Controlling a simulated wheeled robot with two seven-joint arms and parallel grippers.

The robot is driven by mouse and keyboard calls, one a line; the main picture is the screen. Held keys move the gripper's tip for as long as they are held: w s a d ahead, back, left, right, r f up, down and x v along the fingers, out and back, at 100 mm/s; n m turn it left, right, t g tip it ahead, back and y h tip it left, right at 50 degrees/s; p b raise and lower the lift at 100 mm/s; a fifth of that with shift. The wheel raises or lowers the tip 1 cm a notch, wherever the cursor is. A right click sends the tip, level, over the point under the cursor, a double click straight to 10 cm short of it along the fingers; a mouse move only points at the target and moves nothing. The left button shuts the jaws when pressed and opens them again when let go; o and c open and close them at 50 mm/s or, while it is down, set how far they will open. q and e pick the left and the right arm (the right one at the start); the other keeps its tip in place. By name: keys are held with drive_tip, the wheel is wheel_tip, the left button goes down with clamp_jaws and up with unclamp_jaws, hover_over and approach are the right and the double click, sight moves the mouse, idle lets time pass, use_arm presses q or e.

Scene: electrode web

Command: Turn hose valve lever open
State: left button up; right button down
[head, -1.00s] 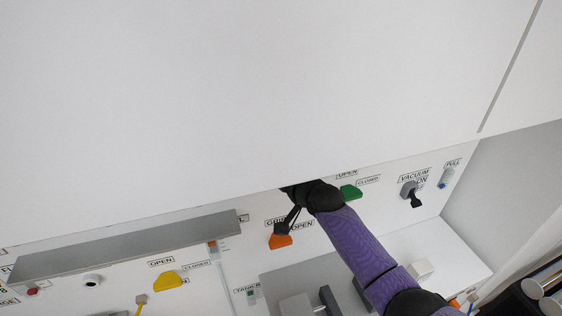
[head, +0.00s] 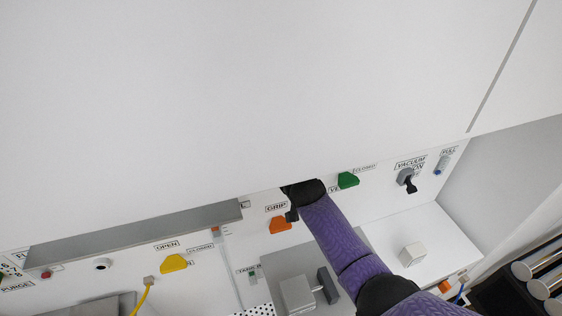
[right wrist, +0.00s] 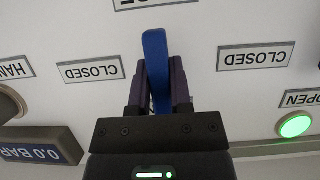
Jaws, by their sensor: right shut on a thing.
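A blue lever (right wrist: 155,48) stands out from the white panel in the right wrist view, between two CLOSED labels. My right gripper (right wrist: 159,85) is shut on it, one purple finger on each side. The lever runs up past the fingertips, close to upright in that view. In the head view my right arm reaches up to the panel, and its black wrist (head: 302,192) passes behind the lower edge of the white upper cover. The fingers and the blue lever are hidden there. My left gripper is not in view.
A green-lit button (right wrist: 295,125) and a 0.0 BAR display (right wrist: 40,145) flank the gripper. In the head view, a green handle (head: 348,180), orange handle (head: 280,225), yellow handle (head: 174,263) and grey vacuum knob (head: 405,176) sit along the panel.

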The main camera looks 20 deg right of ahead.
idle(0.3)
drive_tip(key=c, duration=0.5)
unclamp_jaws()
drive_tip(key=shift+c, duration=0.2)
